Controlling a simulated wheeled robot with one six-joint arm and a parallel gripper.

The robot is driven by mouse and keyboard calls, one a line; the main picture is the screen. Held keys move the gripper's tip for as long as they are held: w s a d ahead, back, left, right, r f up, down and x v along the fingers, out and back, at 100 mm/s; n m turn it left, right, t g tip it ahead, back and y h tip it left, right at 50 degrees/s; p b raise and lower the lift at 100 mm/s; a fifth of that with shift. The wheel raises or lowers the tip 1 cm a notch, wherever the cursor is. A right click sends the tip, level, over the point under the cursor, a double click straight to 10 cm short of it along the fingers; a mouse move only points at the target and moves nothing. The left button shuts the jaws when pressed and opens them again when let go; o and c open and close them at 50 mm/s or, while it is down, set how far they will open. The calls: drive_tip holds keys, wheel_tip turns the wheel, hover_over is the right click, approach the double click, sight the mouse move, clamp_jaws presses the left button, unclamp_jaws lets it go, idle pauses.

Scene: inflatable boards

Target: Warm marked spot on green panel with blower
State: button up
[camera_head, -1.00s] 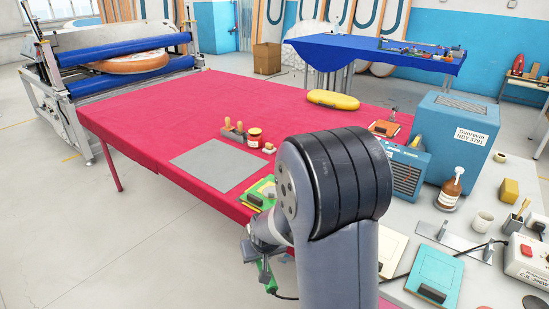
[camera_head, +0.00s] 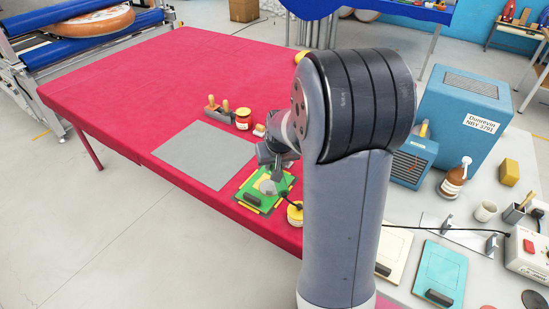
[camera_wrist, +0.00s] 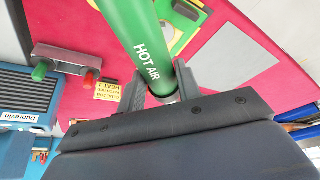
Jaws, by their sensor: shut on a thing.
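A green panel (camera_head: 274,198) with yellow edges and a dark block on it lies near the front edge of the red table. A pale round patch shows on the panel; I cannot tell whether it is the marked spot. In the wrist view my gripper (camera_wrist: 160,90) is shut around the green blower (camera_wrist: 146,44) lettered HOT AIR. In the head view my gripper (camera_head: 272,165) is just above the panel's far side. The blower's body is mostly hidden there, and I cannot tell exactly where its nozzle points.
A grey mat (camera_head: 205,155) lies left of the panel. Behind it are a wooden-handled tool holder (camera_head: 218,112) and a jar (camera_head: 243,120). A yellow-topped container (camera_head: 295,214) stands right of the panel. A blue Dunrevin machine (camera_head: 462,120) stands on the grey bench at right. The table's far left is clear.

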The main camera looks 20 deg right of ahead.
wheel_tip(320, 180, down, 10)
drive_tip(key=b, duration=0.6)
drive_tip(key=shift+r, duration=0.15)
idle(3.5)
wheel_tip(320, 180, up, 12)
drive_tip(key=p, duration=0.8)
